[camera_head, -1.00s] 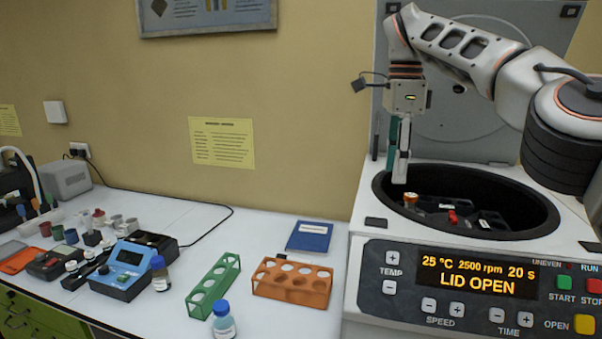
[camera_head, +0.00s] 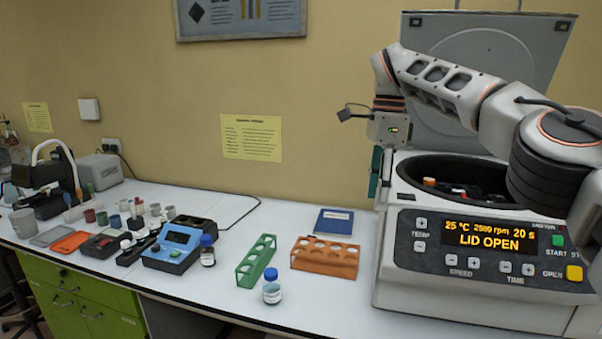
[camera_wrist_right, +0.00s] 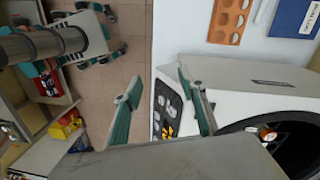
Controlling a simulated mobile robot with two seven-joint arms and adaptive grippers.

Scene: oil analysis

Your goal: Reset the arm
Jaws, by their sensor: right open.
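My right arm comes in from the right in the head view, bent over the centrifuge (camera_head: 465,290). My right gripper (camera_head: 380,180) hangs beside the front left of the centrifuge bowl, pointing down. In the right wrist view its two fingers (camera_wrist_right: 155,95) are spread wide with nothing between them. The centrifuge lid (camera_head: 490,75) stands open and the display reads LID OPEN. An orange-capped tube (camera_head: 429,182) sits inside the bowl, and a cap also shows in the right wrist view (camera_wrist_right: 268,134). My left gripper is not in view.
A green rack (camera_head: 256,262), an orange rack (camera_head: 325,257), a blue-capped bottle (camera_head: 272,289) and a blue notebook (camera_head: 334,221) stand left of the centrifuge. A blue meter (camera_head: 173,250) and several small cups are further left. The table front is mostly clear.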

